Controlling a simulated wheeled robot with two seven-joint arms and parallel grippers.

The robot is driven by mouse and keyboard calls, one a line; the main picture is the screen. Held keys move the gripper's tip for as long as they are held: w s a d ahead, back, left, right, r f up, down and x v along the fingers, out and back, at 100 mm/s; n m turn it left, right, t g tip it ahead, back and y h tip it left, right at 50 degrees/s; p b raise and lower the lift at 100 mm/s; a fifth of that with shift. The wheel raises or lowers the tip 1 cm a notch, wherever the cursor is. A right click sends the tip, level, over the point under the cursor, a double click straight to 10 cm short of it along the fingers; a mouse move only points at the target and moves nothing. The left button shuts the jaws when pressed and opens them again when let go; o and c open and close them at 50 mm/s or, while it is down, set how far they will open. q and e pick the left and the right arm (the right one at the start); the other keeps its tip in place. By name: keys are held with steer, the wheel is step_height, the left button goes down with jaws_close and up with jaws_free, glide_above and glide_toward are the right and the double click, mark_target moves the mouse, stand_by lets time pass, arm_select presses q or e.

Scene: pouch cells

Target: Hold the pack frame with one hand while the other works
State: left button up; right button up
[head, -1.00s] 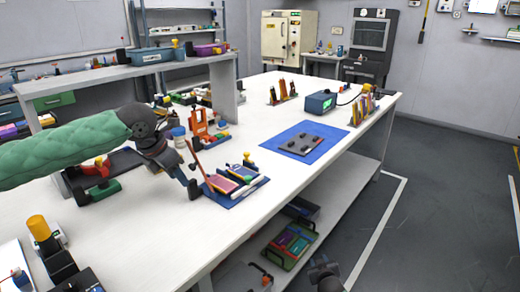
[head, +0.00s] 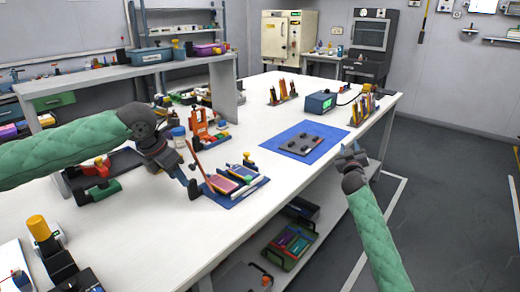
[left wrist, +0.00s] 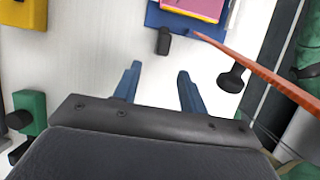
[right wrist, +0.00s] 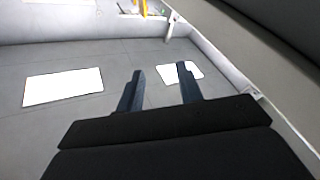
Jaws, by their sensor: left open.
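A flat grey plate with several dark blocks (head: 305,144) lies on a blue mat (head: 333,145) at the table's right side; I cannot tell whether it is the pack frame. Nearer, a blue tray (head: 228,203) holds flat pink and purple cells (head: 222,183); its corner shows in the left wrist view (left wrist: 156,16). My left gripper (head: 182,174) is open and empty, just left of this tray, also seen in the left wrist view (left wrist: 157,82). My right gripper (head: 349,150) is open and empty beyond the table's right edge; its wrist view (right wrist: 160,85) shows floor beyond the fingers.
A slanted reddish bar (head: 193,154) rises near my left gripper. A blue device with a green screen (head: 320,103) and racks (head: 361,108) stand behind the mat. A raised shelf (head: 130,70) covers the back left. The white table (head: 190,245) is clear in front.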

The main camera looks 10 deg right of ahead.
mark_target(188, 191)
steer(key=w+a+r+n+t+y, duration=0.1)
steer(key=a+r+n+t+y, duration=0.2)
steer(key=a+r+n+y, duration=0.4)
steer(key=a+r+n+t+y, duration=0.2)
steer(key=a+r, duration=0.3)
steer(key=r, duration=0.4)
steer(key=s+a+r+n+g+y, duration=0.3)
steer(key=a+r+n+g+y, duration=0.2)
steer(key=a+n+y, duration=0.45)
steer(key=s+a+r+n+g+y, duration=0.3)
steer(key=a+r+n+g+y, duration=0.2)
steer(key=a+n+y, duration=0.45)
steer(key=s+a+f+n+g+h, duration=0.2)
steer(key=s+a+n+g+h, duration=0.15)
steer(key=a+n+g, duration=0.3)
steer(key=s+a+f+n+g+h, duration=0.2)
steer(key=s+a+n+g, duration=0.35)
steer(key=a, duration=0.25)
arm_select(q)
steer(key=shift+x, duration=3.95)
arm_select(e)
steer(key=s+d+f+n+h, duration=0.4)
steer(key=d+f+h, duration=0.4)
steer(key=f+h, duration=0.2)
steer(key=shift+h, duration=1.35)
